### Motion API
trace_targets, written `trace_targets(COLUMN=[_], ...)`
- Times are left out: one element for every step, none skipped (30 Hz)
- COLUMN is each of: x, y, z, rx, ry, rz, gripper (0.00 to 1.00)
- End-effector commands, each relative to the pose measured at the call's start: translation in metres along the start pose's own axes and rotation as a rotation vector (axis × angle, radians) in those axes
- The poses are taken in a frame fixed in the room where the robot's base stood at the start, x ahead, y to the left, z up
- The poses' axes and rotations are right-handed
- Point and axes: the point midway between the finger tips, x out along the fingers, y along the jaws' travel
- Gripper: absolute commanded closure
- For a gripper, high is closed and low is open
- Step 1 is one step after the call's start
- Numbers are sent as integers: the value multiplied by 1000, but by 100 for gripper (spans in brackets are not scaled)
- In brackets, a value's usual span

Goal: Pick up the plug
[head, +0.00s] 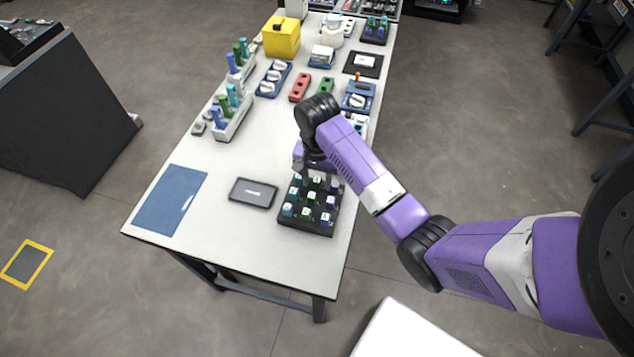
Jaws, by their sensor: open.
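Several small plugs with white, green, blue and teal parts stand in a black holder block (306,229) near the front right of the white table. One green and white plug (309,197) is in the middle of the holder. A teal plug (287,209) is at its left side. My gripper (307,180) is open and points down over the back part of the holder. Its fingers are small and dark here, and I cannot tell whether they surround or touch a plug. My wrist hides part of the back row.
A dark flat tray (253,193) lies left of the holder, and a blue mat (170,200) lies at the table's front left. Behind stand a rack of coloured bottles (232,117), a red block (300,88) and a yellow box (281,40). The front table strip is clear.

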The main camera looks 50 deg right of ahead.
Motion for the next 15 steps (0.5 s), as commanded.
trace_targets(x=[0, 0, 0, 0, 0, 0, 0, 0, 0, 0, 0, 0, 0, 0, 0], y=[0, 0, 0, 0, 0, 0, 0, 0, 0, 0, 0, 0, 0, 0, 0], z=[0, 0, 0, 0, 0, 0, 0, 0, 0, 0, 0, 0, 0, 0, 0], rx=[0, 0, 0, 0, 0, 0, 0, 0, 0, 0, 0, 0, 0, 0, 0], ry=[0, 0, 0, 0, 0, 0, 0, 0, 0, 0, 0, 0, 0, 0, 0], rz=[0, 0, 0, 0, 0, 0, 0, 0, 0, 0, 0, 0, 0, 0, 0], gripper=[60, 66, 74, 80, 86, 94, 100, 100, 100, 100, 100, 100, 100, 100, 100])
